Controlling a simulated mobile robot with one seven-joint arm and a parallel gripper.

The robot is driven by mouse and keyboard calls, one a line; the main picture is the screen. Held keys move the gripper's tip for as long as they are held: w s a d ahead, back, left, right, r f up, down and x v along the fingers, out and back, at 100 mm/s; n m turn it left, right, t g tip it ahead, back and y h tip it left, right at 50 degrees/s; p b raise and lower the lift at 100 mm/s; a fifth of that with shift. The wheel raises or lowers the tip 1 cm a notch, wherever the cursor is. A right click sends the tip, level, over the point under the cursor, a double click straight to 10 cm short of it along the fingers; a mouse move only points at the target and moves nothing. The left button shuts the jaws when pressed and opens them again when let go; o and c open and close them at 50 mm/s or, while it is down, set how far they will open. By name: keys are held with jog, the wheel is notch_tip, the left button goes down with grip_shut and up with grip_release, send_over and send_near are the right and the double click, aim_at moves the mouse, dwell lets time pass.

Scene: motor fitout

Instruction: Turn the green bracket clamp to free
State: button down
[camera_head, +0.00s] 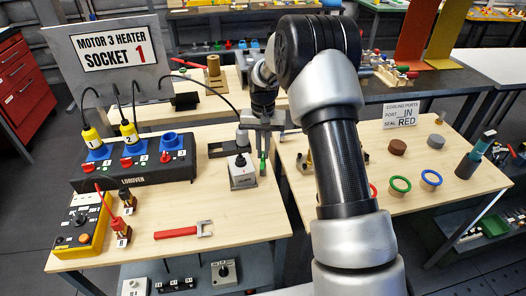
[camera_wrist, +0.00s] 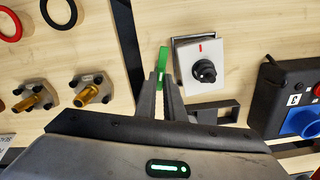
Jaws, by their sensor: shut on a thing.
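The green clamp (camera_wrist: 163,55) shows as a narrow green bar between and just beyond the fingertips of my gripper (camera_wrist: 162,80) in the wrist view. My gripper is shut on it. In the head view, the green clamp (camera_head: 263,166) sits just below my gripper (camera_head: 263,152), near the right edge of the left table. Its lower part and mount are hidden by the fingers, so I cannot tell how far it is turned. A dark bracket (camera_wrist: 214,112) lies beside the fingers in the wrist view.
A grey box with a black rotary knob (camera_head: 243,173) stands close by the clamp. The black socket panel (camera_head: 135,170), a red wrench (camera_head: 180,232) and a yellow control box (camera_head: 80,228) are further left. A gap separates the right table with its rings (camera_head: 400,184).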

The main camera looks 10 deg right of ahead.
aim_at(263, 154)
jog(key=shift+n, duration=1.5)
jog(key=c, duration=1.9)
grip_release()
jog(key=shift+o, duration=0.2)
jog(key=shift+r, duration=0.1)
notch_tip(263, 154, up, 17)
jog(key=shift+r, duration=0.15)
